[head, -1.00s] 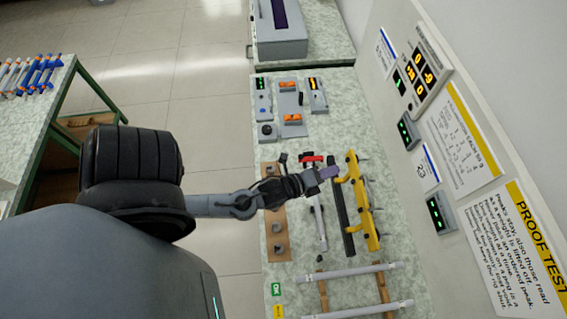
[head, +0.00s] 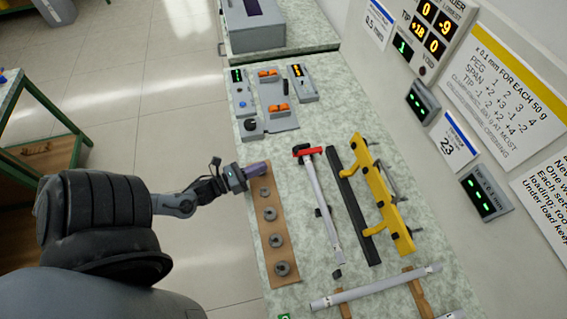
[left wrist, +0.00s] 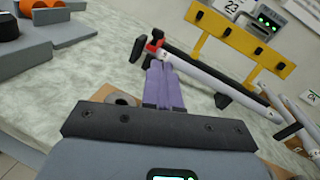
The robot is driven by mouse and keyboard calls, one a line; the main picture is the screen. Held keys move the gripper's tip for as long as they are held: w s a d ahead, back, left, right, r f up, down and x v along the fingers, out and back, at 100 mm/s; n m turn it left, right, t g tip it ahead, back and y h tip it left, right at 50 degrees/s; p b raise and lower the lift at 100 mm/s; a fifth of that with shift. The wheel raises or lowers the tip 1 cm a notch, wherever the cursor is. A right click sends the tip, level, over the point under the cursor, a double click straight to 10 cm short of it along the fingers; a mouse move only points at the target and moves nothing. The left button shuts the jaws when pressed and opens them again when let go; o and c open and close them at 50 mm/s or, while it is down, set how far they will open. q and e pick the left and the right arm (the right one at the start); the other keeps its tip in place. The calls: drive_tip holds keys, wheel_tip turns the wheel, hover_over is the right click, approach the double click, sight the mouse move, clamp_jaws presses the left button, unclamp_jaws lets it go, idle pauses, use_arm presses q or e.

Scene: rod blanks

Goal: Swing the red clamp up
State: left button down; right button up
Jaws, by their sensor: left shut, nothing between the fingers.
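The red clamp (head: 308,151) sits at the far end of a white rod (head: 323,200) lying on the bench, with a dark part beside the red. In the left wrist view the red clamp (left wrist: 154,42) shows just beyond my fingertips, with a black handle-like piece (left wrist: 138,48) at its left. My left gripper (head: 262,169) is shut and empty, its purple fingers together, to the left of the clamp and apart from it in the head view. The fingers also show in the left wrist view (left wrist: 164,84). My right gripper is out of view.
A brown board with several grey rings (head: 284,252) lies beside and below my left gripper. A black bar (head: 353,205) and a yellow bracket (head: 380,190) stand right of the rod. Grey control boxes (head: 279,122) lie beyond. Another white rod (head: 376,287) lies nearer.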

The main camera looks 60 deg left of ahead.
use_arm(q)
drive_tip(key=shift+s+f, duration=0.15)
drive_tip(key=shift+f, duration=0.2)
drive_tip(key=shift+w, duration=0.45)
drive_tip(key=w+b, duration=0.1)
drive_tip(key=w, duration=0.8)
drive_tip(key=shift+w+d, duration=0.1)
drive_tip(key=shift+d, duration=0.05)
